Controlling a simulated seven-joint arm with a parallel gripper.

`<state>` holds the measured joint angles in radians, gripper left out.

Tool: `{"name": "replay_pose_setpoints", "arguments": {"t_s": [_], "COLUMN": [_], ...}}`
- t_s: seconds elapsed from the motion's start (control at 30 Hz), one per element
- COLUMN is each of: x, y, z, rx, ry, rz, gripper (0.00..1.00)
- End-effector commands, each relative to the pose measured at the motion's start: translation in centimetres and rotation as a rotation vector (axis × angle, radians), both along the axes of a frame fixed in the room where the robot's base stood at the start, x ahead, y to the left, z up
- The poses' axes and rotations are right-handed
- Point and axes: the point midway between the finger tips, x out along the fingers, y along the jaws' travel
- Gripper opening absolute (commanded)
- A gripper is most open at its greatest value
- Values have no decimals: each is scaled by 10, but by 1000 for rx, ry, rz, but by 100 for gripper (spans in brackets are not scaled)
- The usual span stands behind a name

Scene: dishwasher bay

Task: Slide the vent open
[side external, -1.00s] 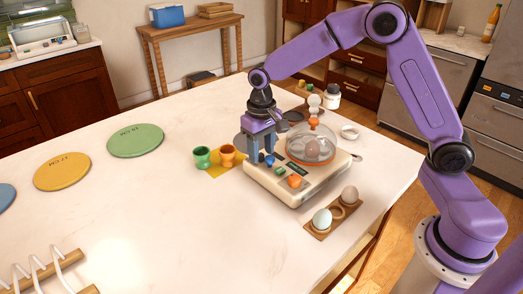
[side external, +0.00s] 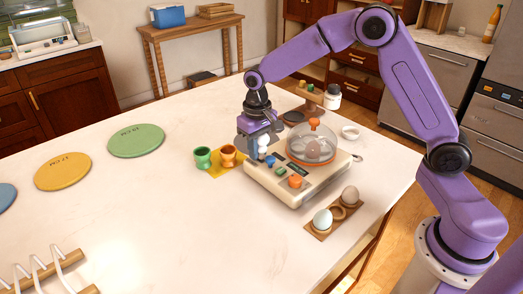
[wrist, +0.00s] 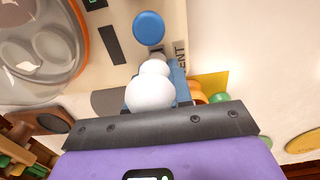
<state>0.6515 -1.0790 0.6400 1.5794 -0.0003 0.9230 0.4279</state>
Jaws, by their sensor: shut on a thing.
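The cream egg cooker (side external: 326,175) stands on the counter with a clear dome (side external: 313,147) over eggs. My gripper (side external: 262,155) is low at its left end, by the blue knob (side external: 270,161). In the wrist view, the word VENT (wrist: 181,55) shows beside the blue knob (wrist: 148,27) and my gripper's closed fingers (wrist: 174,75). A white object of stacked balls (wrist: 151,93), also in the side view (side external: 263,142), stands in front of the fingers and hides part of them. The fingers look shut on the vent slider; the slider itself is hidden.
Green (side external: 202,158) and orange (side external: 227,155) egg cups stand left of the cooker. A wooden egg holder (side external: 318,234) with two eggs lies in front. A white jar (side external: 333,97) is behind.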

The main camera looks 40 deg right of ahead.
Motion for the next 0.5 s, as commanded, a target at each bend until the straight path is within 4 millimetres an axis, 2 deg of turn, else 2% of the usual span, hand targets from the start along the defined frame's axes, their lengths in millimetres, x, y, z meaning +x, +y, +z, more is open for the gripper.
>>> {"name": "replay_pose_setpoints", "arguments": {"t_s": [0.13, 0.47, 0.5], "x": [9, 13, 13], "y": [1, 0, 1], "z": [1, 1, 1], "rx": [1, 3, 4], "ry": [-2, -9, -10], "rz": [0, 0, 0], "gripper": [0, 0, 30]}}
